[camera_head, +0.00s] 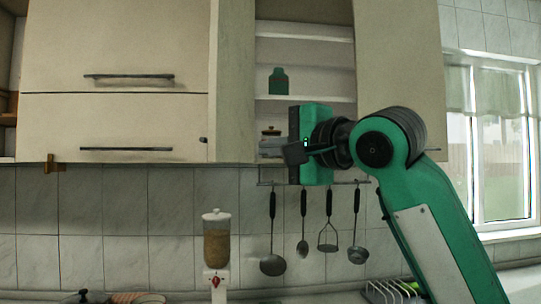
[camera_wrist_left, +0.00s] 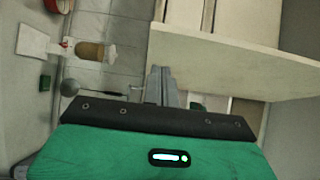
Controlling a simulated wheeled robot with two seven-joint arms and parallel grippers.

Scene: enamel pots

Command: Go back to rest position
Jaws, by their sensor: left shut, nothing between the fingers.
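My left gripper (camera_head: 291,153) is raised in front of the open wall cabinet in the head view, its fingers pointing left. Its arm rises from the lower right of that view. In the left wrist view the fingers (camera_wrist_left: 163,86) are together with nothing between them. The gripper is empty and covers part of the lowest cabinet shelf. My right gripper is in neither view.
The open cabinet holds a green jar (camera_head: 278,81) and a dark-lidded pot (camera_head: 271,132), partly hidden. Utensils, including a ladle (camera_head: 272,264), hang below. A dispenser (camera_head: 216,240) stands lower left; a dish rack (camera_head: 390,292) is lower right, near the window (camera_head: 500,140).

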